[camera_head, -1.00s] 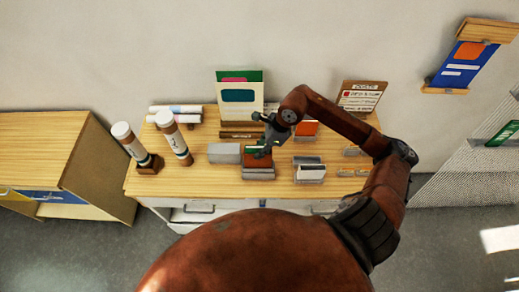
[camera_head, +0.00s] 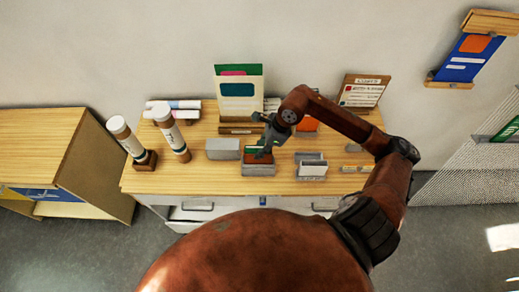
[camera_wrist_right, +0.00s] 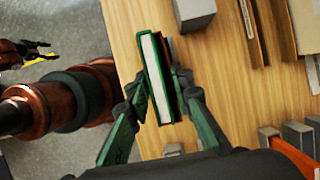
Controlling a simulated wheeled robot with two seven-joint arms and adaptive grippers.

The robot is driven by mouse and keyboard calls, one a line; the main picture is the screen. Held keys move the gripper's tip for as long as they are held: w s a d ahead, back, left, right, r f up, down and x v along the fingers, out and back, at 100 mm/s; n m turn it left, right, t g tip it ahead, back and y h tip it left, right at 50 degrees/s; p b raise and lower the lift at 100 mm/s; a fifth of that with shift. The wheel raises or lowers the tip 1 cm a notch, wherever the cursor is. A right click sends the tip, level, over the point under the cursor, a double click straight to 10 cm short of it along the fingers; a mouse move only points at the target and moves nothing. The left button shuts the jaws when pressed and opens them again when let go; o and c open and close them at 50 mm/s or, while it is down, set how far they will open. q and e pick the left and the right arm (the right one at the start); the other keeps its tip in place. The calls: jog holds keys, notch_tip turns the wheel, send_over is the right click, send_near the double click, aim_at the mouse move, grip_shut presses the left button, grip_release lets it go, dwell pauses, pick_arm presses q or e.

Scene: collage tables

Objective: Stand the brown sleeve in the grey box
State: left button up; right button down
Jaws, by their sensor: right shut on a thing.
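My right gripper (camera_head: 265,152) points down over a grey box (camera_head: 258,170) near the table's front edge. In the right wrist view its fingers (camera_wrist_right: 163,115) are closed on both sides of an upright dark brown sleeve (camera_wrist_right: 168,60), with a green-edged, white-filled piece (camera_wrist_right: 150,65) against it. I cannot tell whether that piece is inside the sleeve. In the head view the sleeve's lower part is hidden by the box front. My left gripper (camera_wrist_right: 37,50) shows small at the left of the wrist view, fingers apart and empty.
A second grey box (camera_head: 223,149) stands left of the box, and grey holders with cards (camera_head: 311,168) stand to its right.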

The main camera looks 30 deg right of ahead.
jog(key=shift+f, duration=0.15)
jog(key=shift+f+b, duration=2.25)
jog(key=c, duration=1.6)
grip_release()
jog(key=v, duration=1.2)
